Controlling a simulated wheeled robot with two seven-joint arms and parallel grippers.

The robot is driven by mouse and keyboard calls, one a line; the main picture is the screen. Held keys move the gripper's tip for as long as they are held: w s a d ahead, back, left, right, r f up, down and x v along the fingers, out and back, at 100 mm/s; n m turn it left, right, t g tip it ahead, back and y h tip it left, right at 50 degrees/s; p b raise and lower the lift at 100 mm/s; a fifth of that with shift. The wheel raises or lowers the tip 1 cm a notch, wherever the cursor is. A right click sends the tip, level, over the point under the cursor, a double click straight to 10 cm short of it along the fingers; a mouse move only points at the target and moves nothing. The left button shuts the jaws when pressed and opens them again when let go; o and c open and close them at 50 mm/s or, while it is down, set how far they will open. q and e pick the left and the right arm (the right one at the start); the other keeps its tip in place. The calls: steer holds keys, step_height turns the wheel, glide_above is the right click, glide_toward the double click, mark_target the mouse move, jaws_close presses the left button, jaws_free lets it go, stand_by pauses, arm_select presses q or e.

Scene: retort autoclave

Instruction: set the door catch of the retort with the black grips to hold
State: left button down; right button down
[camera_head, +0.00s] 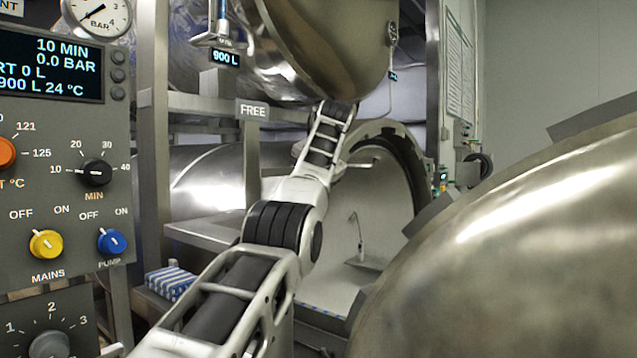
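A horizontal retort (215,185) with a rounded steel shell lies behind my arm, its round mouth (385,215) open and its pale interior showing. A large domed steel door (540,240) fills the right foreground. A sign reading FREE (252,110) sits on the frame left of my arm. I cannot make out the door catch or any black grips for certain. One of my arms, apparently the left, rises from the bottom left to the upper middle; its far end passes out of sight by the overhead steel vessel. Neither gripper shows.
A control panel (62,190) with knobs stands at the left, below a pressure gauge (97,16). A rounded steel vessel (325,45) hangs overhead. A steel post (154,120) and frame stand left of my arm. A blue-and-white striped bundle (170,282) lies low left.

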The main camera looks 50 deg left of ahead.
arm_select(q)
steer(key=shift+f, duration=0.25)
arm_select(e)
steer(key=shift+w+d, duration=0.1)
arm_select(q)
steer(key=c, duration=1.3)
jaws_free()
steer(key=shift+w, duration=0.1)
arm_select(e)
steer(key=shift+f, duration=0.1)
